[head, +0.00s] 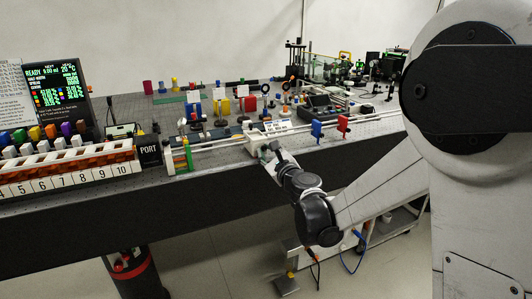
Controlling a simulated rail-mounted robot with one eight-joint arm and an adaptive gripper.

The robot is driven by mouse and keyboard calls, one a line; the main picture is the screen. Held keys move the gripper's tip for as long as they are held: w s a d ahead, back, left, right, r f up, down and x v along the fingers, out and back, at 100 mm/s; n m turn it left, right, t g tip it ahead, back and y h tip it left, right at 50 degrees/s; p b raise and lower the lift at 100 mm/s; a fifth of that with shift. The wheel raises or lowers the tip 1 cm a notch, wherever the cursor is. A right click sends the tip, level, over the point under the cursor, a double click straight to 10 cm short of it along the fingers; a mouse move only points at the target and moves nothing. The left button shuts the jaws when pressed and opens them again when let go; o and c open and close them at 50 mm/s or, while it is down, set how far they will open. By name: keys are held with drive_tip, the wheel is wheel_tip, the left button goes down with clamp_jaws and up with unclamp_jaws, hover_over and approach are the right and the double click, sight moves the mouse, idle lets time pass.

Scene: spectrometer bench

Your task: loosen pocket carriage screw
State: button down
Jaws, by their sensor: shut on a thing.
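My gripper (270,153) reaches from the lower right to the bench's front edge. It is against the front of a small white pocket carriage (258,138) on the pale rail. It is shut on a small part at the carriage's front, most likely the carriage screw. The screw itself is hidden behind the gripper, so its turn and looseness cannot be seen.
The rail (215,149) runs along the bench front, with a yellow-green block stack (183,157) to the left. Blue (316,129) and red (343,123) upright plates stand to the right. A numbered rack (70,170) and PORT box (149,151) are farther left.

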drive_tip(key=n, duration=0.4)
drive_tip(key=shift+n+b, duration=0.3)
drive_tip(key=n, duration=0.4)
drive_tip(key=shift+n, duration=0.3)
drive_tip(key=n, duration=0.4)
drive_tip(key=shift+n+b, duration=0.3)
drive_tip(key=shift+b, duration=0.1)
drive_tip(key=shift+n, duration=2.2)
drive_tip(key=c, duration=1.7)
unclamp_jaws()
